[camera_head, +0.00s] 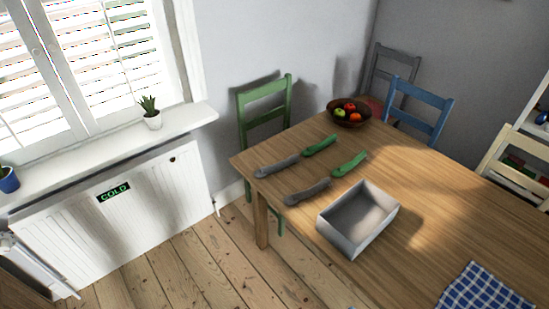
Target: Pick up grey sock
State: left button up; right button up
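Two grey socks lie flat on the wooden table near its left end. One grey sock (277,167) is close to the far left corner. The other grey sock (307,193) lies nearer, just left of the grey box. A green sock (320,145) lies beyond the first grey sock, and another green sock (349,164) lies beyond the second. The open grey box (335,239) stands at the table's front edge and looks empty inside. Neither of my grippers shows in the head view.
The wooden table (420,190) also holds a fruit bowl (349,121) and a blue checked cloth. Green (265,118) and blue (432,104) chairs stand around it. A radiator (150,195) under the windowsill is at left. The floorboards (215,265) between are clear. A pale shape at the lower left edge is unclear.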

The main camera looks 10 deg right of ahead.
aim_at(264, 170)
jog(key=i+j, duration=0.2)
jog(key=j, duration=0.15)
jog(key=i+j+z, duration=0.15)
jog(key=i+j, duration=0.25)
jog(key=j, duration=0.25)
jog(key=i+j+z, duration=0.1)
jog(key=i+j, duration=0.65)
